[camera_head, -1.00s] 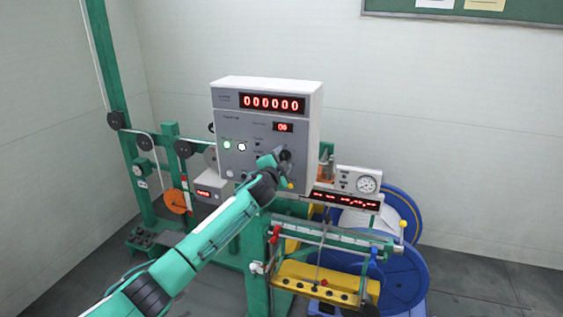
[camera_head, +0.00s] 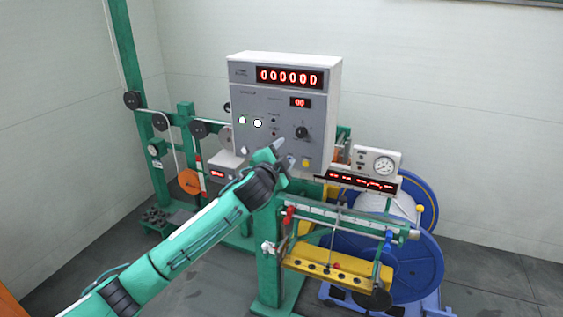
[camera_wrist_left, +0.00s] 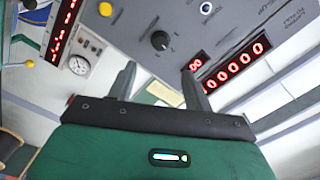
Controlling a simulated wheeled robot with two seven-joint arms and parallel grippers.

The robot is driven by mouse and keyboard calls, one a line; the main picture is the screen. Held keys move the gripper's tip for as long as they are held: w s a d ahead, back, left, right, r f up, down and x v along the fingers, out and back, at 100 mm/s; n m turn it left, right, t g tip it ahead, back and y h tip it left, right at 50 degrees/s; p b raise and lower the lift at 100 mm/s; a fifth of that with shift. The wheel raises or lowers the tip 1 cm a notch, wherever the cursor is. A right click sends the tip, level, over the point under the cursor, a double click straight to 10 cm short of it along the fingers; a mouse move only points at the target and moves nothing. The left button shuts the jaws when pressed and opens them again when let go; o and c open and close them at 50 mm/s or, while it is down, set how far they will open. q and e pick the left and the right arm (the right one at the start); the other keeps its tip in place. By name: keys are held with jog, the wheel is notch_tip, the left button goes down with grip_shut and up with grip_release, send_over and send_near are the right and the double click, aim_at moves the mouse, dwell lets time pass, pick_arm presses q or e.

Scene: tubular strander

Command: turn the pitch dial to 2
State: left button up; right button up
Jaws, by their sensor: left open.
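The grey control panel (camera_head: 265,135) stands upright on the machine. A round black dial (camera_head: 302,132) is on its right side, with small marks around it that are too small to read. I take it for the pitch dial. My left gripper (camera_head: 284,156) is below and left of the dial, apart from it, with its fingers spread and nothing between them. In the left wrist view the dial (camera_wrist_left: 159,40) lies beyond the open fingers of the left gripper (camera_wrist_left: 158,76). My right gripper is not in view.
Red displays (camera_head: 289,77) on the panel read zeros. A yellow knob (camera_head: 306,162) is below the dial, and lit buttons (camera_head: 257,123) are to its left. A gauge box (camera_head: 376,163) and blue reels (camera_head: 405,265) are at the right.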

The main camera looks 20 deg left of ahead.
pick_arm(q)
jog(key=shift+s, duration=0.8)
jog(key=s+a+f+n+g, duration=0.1)
jog(key=s+a+f+g, duration=0.1)
jog(key=f, duration=1.1)
jog(key=s+a+f+n+g+y, duration=0.1)
jog(key=f+n+g, duration=0.1)
jog(key=f, duration=1)
jog(key=s+a+f+n+g, duration=0.1)
jog(key=s+a+f+g, duration=0.1)
jog(key=f, duration=1.1)
jog(key=s+f+n+g, duration=0.1)
jog(key=s+f, duration=0.4)
jog(key=f, duration=0.3)
jog(key=s+f+n+g, duration=0.1)
jog(key=s+f+g, duration=0.1)
jog(key=s+f, duration=0.45)
jog(key=s+d+f+n+g, duration=0.15)
jog(key=s+f+g, duration=0.25)
jog(key=s+f, duration=1.9)
jog(key=s+d+f+n+g, duration=0.1)
jog(key=s+f+g, duration=0.1)
jog(key=s, duration=1.2)
jog(key=s+d+f+n+g, duration=0.1)
jog(key=s+f, duration=0.3)
jog(key=s, duration=1)
jog(key=shift+d+f+g, duration=0.15)
jog(key=shift+d+g, duration=0.35)
jog(key=shift+d, duration=0.3)
